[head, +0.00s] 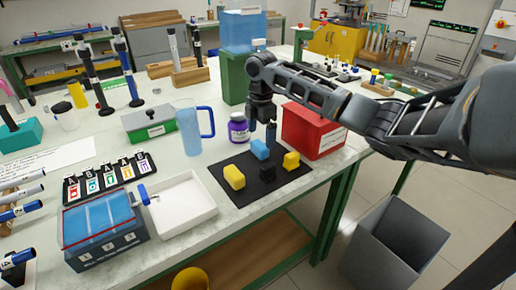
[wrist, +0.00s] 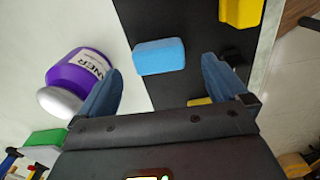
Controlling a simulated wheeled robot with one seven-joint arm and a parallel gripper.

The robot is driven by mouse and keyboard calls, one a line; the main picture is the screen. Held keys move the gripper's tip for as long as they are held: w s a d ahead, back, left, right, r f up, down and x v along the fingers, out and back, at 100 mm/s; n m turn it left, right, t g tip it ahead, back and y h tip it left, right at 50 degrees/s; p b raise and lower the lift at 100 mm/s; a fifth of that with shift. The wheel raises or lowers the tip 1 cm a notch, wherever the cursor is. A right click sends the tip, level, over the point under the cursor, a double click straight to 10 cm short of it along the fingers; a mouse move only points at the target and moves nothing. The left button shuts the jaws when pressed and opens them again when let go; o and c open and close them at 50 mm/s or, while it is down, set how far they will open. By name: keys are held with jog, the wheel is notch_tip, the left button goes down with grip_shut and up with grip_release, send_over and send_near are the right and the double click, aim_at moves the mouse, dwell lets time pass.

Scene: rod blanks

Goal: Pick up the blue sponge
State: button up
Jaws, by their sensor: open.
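The blue sponge (head: 260,149) lies on the black mat (head: 225,186) near its back edge. It also shows in the wrist view (wrist: 159,57), ahead of and between my fingers. My gripper (head: 262,128) is open and empty, pointing down near the sponge. In the wrist view the two fingers of my gripper (wrist: 162,88) are spread wide, with the sponge apart from both.
A purple jar (head: 238,129) stands left of the sponge, close to my left finger in the wrist view. Yellow blocks (head: 234,177) and a black block (head: 267,170) share the mat. A red box (head: 313,131) stands to the right. A white tray (head: 181,204) lies left of the mat.

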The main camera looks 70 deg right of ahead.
aim_at(260, 144)
jog(key=shift+w+f+p, duration=0.15)
jog(key=shift+f+p, duration=0.15)
jog(key=shift+f, duration=2.35)
jog(key=c, duration=1)
jog(key=shift+o, duration=0.2)
jog(key=shift+r, duration=0.15)
jog(key=shift+r, duration=0.55)
notch_tip(260, 144, up, 3)
jog(key=shift+f, duration=0.1)
jog(key=s+r, duration=0.2)
jog(key=s, duration=0.2)
jog(key=s+r+b, duration=0.1)
jog(key=s+r, duration=0.1)
jog(key=s, duration=0.1)
jog(key=s+r, duration=0.3)
jog(key=s, duration=0.1)
jog(key=shift+s+a, duration=0.3)
jog(key=shift+s, duration=0.05)
